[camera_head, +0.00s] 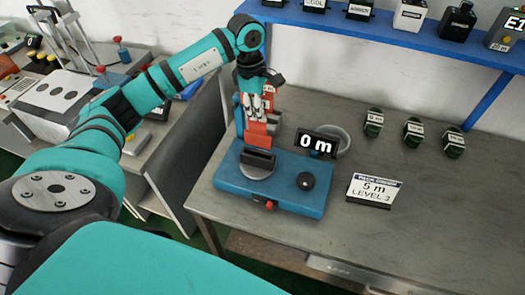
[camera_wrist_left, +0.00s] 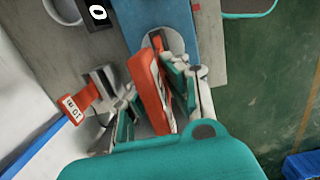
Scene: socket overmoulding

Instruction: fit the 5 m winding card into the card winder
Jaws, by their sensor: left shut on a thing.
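The card winder (camera_head: 235,188) is a blue machine on the grey bench, with a dark slotted block (camera_head: 258,158) on a pale disc, a black knob and a display (camera_head: 316,143) reading 0 m. My left gripper (camera_head: 258,100) points down over the winder, shut on an orange-red card (camera_head: 258,134). In the left wrist view, the card (camera_wrist_left: 150,90) lies against the pads of my left gripper (camera_wrist_left: 160,100). Its far end is at the winder's pale disc (camera_wrist_left: 175,42). I cannot tell whether it sits in the slot or just above it. My right gripper is not in view.
A sign (camera_head: 374,190) reading 5 m LEVEL 3 stands right of the winder. A grey round bowl (camera_head: 340,136) is behind the display. Three dark green labelled items (camera_head: 413,131) stand farther right. A blue shelf (camera_head: 400,38) runs above. The front right of the bench is clear.

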